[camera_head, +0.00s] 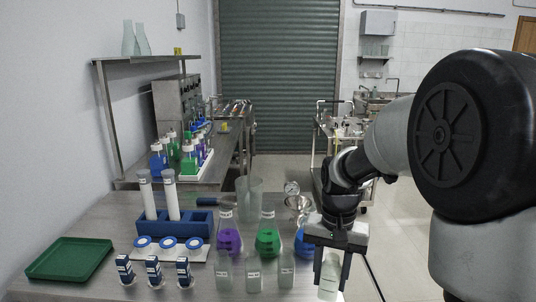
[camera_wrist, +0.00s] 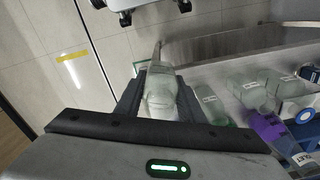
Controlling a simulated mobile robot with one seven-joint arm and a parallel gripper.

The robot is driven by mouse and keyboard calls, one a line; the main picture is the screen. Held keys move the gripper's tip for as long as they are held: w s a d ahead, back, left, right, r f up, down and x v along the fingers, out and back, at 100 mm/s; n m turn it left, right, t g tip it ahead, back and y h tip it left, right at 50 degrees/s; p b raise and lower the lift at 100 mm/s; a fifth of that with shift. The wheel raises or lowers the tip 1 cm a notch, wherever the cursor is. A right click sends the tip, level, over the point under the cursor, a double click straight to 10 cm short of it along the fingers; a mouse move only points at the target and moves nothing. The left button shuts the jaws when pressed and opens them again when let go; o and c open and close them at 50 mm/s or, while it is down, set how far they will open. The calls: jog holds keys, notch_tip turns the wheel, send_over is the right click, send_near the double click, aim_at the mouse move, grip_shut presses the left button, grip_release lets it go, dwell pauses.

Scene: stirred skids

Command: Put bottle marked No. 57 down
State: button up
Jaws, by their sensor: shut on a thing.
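My gripper (camera_head: 332,268) is shut on a small pale, translucent bottle (camera_head: 328,283) with a white label too small to read. The bottle hangs nearly upright between the fingers, by the right edge of the steel table (camera_head: 95,222). I cannot tell if its base touches anything. In the wrist view the same bottle (camera_wrist: 160,95) sits between the two dark fingers of my gripper (camera_wrist: 158,85). Several similar pale bottles (camera_head: 254,277) stand in a row on the table, left of my gripper.
Flasks with purple (camera_head: 229,240), green (camera_head: 267,240) and blue liquid stand behind the row. A blue rack (camera_head: 185,228) with white tubes, blue-capped jars, small blue-and-white boxes (camera_head: 154,270) and a green tray (camera_head: 68,258) lie further left. Bare floor lies right of the table.

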aim_at(333, 259)
jog(key=n, duration=0.1)
jog(key=w+f+n, duration=0.1)
jog(key=n, duration=0.1)
jog(key=shift+w+n, duration=0.2)
jog(key=shift+n, duration=0.1)
jog(key=shift+r+n+p, duration=0.3)
jog(key=shift+r+p, duration=0.35)
jog(key=shift+p, duration=0.5)
jog(key=r+p, duration=0.1)
jog(key=p, duration=0.3)
jog(key=s+r+p, duration=0.1)
jog(key=r+p, duration=0.1)
jog(key=p, duration=0.2)
jog(key=shift+r+p, duration=0.15)
jog(key=shift+p, duration=0.15)
jog(key=r+p, duration=0.1)
jog(key=p, duration=0.2)
jog(key=shift+s, duration=0.3)
jog(key=shift+s+r+p, duration=0.15)
jog(key=shift+s+p, duration=0.05)
jog(key=shift+p, duration=0.75)
